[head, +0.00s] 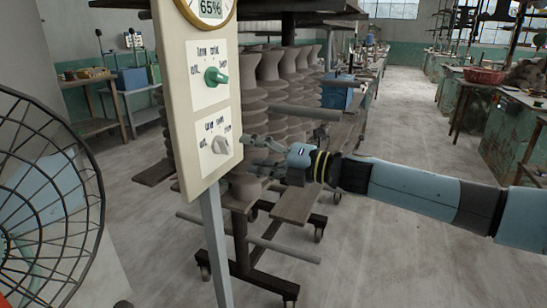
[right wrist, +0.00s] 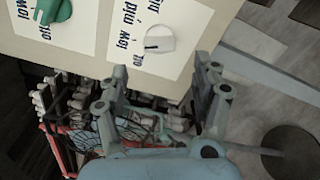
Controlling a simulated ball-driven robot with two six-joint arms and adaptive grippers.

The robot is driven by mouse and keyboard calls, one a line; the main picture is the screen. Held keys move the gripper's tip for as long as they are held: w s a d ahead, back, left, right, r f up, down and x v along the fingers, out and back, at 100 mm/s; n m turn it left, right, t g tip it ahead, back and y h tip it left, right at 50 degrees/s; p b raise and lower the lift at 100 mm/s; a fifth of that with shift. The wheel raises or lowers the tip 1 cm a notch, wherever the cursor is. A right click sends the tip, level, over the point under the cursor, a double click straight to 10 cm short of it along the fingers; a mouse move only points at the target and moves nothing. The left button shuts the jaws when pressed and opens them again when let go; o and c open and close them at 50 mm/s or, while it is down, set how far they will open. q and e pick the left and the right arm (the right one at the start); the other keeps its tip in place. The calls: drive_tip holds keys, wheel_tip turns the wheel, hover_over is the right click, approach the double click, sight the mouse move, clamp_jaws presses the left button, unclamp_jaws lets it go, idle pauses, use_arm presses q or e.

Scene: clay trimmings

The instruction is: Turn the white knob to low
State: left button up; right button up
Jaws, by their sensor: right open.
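The white knob (head: 220,145) sits on the lower label of an upright cream panel (head: 178,110). It also shows in the right wrist view (right wrist: 160,39), with a short dark mark at its left side there. Printed words surround it, "low" and "mid" among them; I cannot tell surely which one it points to. My right gripper (head: 258,152) is open and empty, just right of the knob and apart from it. In the right wrist view its fingers (right wrist: 162,78) are spread below the knob. My left gripper is out of view.
A green knob (head: 216,77) is on the label above, under a gauge (head: 211,8) showing 65%. A wire-caged fan (head: 45,200) stands at the left. A rack with grey clay pieces (head: 272,70) stands behind the panel.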

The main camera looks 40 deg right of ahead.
drive_tip(key=shift+v, duration=2.5)
drive_tip(key=shift+f, duration=0.1)
drive_tip(key=s+d+f+m+g+h+b, duration=0.1)
drive_tip(key=s+f+m+g+h+b, duration=0.25)
drive_tip(key=f, duration=0.95)
drive_tip(key=s+f+m+h, duration=0.2)
drive_tip(key=s+f+m, duration=0.35)
drive_tip(key=f, duration=0.65)
drive_tip(key=s+d+f+m+g+h+b, duration=0.1)
drive_tip(key=s+f+m+g+h+b, duration=0.3)
drive_tip(key=f, duration=0.9)
drive_tip(key=s+a+f+m+g+y, duration=0.1)
drive_tip(key=s+a+f+m, duration=0.2)
drive_tip(key=s+f, duration=0.4)
drive_tip(key=s+a+f+m+g+y, duration=0.1)
drive_tip(key=s+a+f+m+g, duration=0.15)
drive_tip(key=s+f, duration=0.45)
drive_tip(key=s+a+f+m+g, duration=0.2)
drive_tip(key=s+f+m, duration=0.1)
drive_tip(key=s, duration=0.5)
drive_tip(key=s+a+f+m+g, duration=0.2)
drive_tip(key=s+a+f+m, duration=0.1)
drive_tip(key=s, duration=0.6)
drive_tip(key=shift+s+a+f+m+g+p, duration=0.35)
drive_tip(key=shift+f+m, duration=0.45)
drive_tip(key=shift+m, duration=0.35)
